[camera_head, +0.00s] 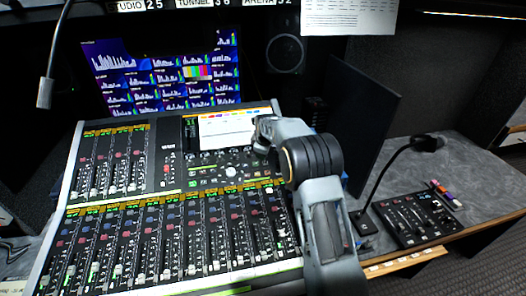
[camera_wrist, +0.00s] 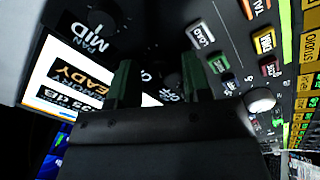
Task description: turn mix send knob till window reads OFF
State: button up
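The mixing console (camera_head: 160,200) fills the left of the head view. Another dark knob (camera_wrist: 106,18), near the word "MID", is at upper left. In the head view my wrist hides the fingertips.
A white round knob (camera_wrist: 260,100) and lettered buttons such as LOAD (camera_wrist: 201,34) are close to the right finger. A dark upright panel (camera_head: 355,115) stands right of my arm. A gooseneck microphone (camera_head: 395,165) and a small control box (camera_head: 418,217) are on the desk.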

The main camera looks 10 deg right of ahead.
jog(key=b+v, duration=0.1)
jog(key=v, duration=1.3)
jog(key=shift+w+f, duration=0.1)
jog(key=s+f+m+g, duration=0.2)
jog(key=s+f+m, duration=0.3)
jog(key=s, duration=0.1)
jog(key=s+r+m+t, duration=0.1)
jog(key=s+m, duration=0.6)
jog(key=s, duration=1.9)
jog(key=shift+s+r, duration=0.25)
jog(key=shift+r, duration=0.1)
jog(key=shift+d, duration=0.1)
